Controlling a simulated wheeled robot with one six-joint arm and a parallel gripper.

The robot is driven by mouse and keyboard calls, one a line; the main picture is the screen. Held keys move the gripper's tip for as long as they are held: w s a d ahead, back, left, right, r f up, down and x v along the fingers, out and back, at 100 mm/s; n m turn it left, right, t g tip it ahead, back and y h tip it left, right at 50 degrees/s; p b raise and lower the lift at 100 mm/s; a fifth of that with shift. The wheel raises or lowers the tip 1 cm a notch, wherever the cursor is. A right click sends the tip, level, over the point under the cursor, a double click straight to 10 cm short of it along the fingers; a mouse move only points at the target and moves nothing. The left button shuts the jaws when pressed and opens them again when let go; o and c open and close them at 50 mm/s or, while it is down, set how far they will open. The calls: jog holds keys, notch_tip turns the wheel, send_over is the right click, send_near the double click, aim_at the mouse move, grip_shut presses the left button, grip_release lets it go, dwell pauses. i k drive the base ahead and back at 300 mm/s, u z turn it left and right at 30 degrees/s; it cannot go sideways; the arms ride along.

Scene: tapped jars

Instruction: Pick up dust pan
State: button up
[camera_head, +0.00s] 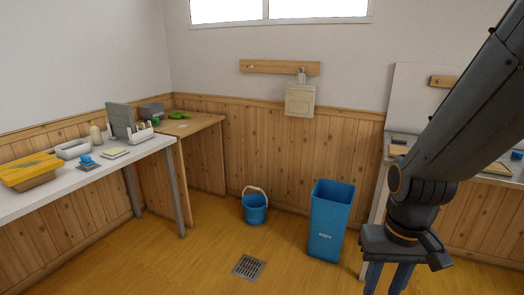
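A flat beige thing with a short grey handle (300,99) hangs on the wall below a wooden peg rail (280,68). It may be the dust pan, but I cannot tell for sure. No other thing in view looks like a dust pan. My gripper (389,279) is at the lower right, pointing down, well to the right of and nearer than the hanging thing. Its fingertips are cut off by the bottom edge, so its opening is unclear. I see nothing held in it.
A blue bin (331,220) and a blue bucket (255,207) stand on the wooden floor near a drain grate (248,267). A white table (100,174) with several items is at left, beside a wooden bench (196,126). Another table is behind my arm.

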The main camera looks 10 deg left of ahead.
aim_at(181, 116)
jog(key=u, duration=0.25)
jog(key=i, duration=2)
jog(key=u, duration=0.95)
jog(key=i, duration=2.1)
jog(key=u, duration=0.7)
jog(key=i, duration=0.65)
jog(key=u, duration=0.2)
